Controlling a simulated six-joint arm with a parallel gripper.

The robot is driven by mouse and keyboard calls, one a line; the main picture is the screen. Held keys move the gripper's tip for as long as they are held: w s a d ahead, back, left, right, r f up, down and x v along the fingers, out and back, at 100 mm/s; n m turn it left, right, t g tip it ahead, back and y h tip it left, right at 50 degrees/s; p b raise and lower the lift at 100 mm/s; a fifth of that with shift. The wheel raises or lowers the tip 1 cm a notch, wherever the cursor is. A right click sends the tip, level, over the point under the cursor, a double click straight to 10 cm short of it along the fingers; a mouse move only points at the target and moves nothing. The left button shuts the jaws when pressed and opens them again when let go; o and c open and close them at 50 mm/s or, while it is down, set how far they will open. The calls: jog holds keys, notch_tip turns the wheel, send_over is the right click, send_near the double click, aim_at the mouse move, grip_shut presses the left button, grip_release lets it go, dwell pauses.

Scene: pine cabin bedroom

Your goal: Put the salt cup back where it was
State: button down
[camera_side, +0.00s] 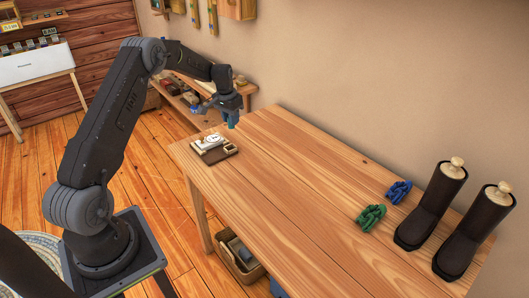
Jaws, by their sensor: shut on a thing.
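My gripper (230,112) is at the far left end of the wooden table, pointing down. It is shut on a small teal-blue thing (231,122), which looks like the salt cup but is too small to be sure. The held thing is just behind and to the right of a small dark tray (212,159). The tray carries a pale round item (214,139) and small light pieces. I cannot tell whether the held thing touches the table.
A blue knotted bundle (398,192) and a green one (370,217) lie toward the table's right end, beside two dark boots (434,205). The middle of the table (300,175) is clear. A wall runs behind. A low shelf (180,100) with small items stands beyond the far end.

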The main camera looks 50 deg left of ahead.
jog(key=shift+w+d+f, duration=0.1)
jog(key=shift+w+d, duration=0.15)
jog(key=shift+w, duration=0.05)
jog(key=w+d+f, duration=0.2)
jog(key=w, duration=0.1)
jog(key=w+d+f, duration=0.2)
jog(key=w, duration=0.1)
jog(key=w+d+f, duration=0.2)
jog(key=d+f, duration=0.1)
jog(key=shift+w, duration=0.4)
jog(key=shift+f, duration=1.9)
jog(key=shift+f, duration=0.1)
jog(key=c, duration=0.9)
grip_release()
